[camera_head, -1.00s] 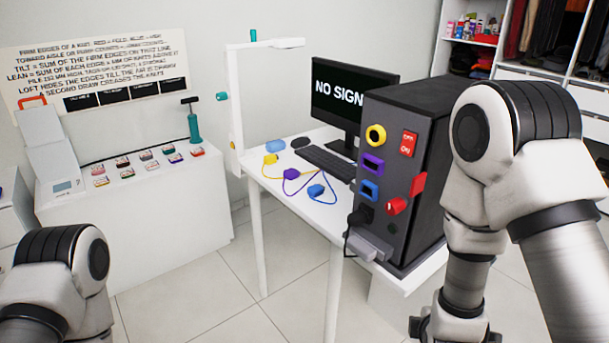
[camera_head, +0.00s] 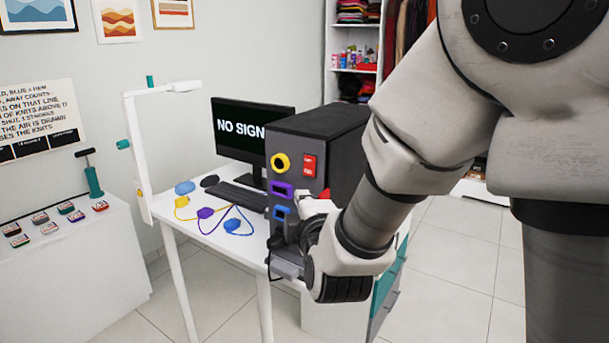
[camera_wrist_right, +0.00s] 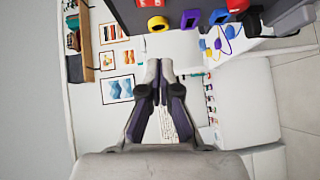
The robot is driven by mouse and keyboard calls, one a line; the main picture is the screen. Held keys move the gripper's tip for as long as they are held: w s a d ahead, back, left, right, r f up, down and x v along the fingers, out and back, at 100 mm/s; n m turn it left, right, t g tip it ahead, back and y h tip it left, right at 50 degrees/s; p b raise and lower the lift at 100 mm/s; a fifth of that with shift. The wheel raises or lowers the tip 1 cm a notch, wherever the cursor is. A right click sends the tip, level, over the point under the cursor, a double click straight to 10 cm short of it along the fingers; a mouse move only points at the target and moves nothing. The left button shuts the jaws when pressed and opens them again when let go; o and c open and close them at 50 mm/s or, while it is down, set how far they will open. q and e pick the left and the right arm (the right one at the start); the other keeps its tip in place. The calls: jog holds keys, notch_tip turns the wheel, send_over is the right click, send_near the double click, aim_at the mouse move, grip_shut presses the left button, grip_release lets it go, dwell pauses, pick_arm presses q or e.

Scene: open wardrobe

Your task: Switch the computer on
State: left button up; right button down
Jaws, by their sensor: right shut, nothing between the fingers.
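The computer (camera_head: 335,125) is a dark tower on the white desk; its upper front edge also shows in the wrist view (camera_wrist_right: 125,18). A red off/on switch (camera_head: 309,165) sits high on its front, beside a yellow ring socket (camera_head: 280,163). Purple (camera_head: 282,188) and blue (camera_head: 281,212) sockets are below. The monitor (camera_head: 245,129) reads "NO SIGN", the rest hidden. My right gripper (camera_head: 312,206) is in front of the tower's lower front, below the switch. In the wrist view the right gripper (camera_wrist_right: 158,75) is shut and empty, apart from the sockets. My left gripper is not in view.
Loose yellow (camera_head: 182,202), purple (camera_head: 205,212) and blue (camera_head: 232,225) plugs with cables lie on the desk (camera_head: 180,235) before the keyboard (camera_head: 237,196). A white stand (camera_head: 140,160) rises at the desk's left. My right arm hides the tower's lower right side.

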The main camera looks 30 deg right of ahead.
aim_at(303, 172)
jog(key=w+d+p, duration=0.2)
jog(key=w+p, duration=0.1)
jog(key=w+d+f+p, duration=0.1)
jog(key=w+d+p, duration=0.2)
jog(key=w+p, duration=0.1)
jog(key=w+d+p, duration=0.3)
jog(key=shift+w+d+f+p, duration=0.1)
jog(key=shift+w+f+p, duration=0.15)
jog(key=shift+p, duration=0.15)
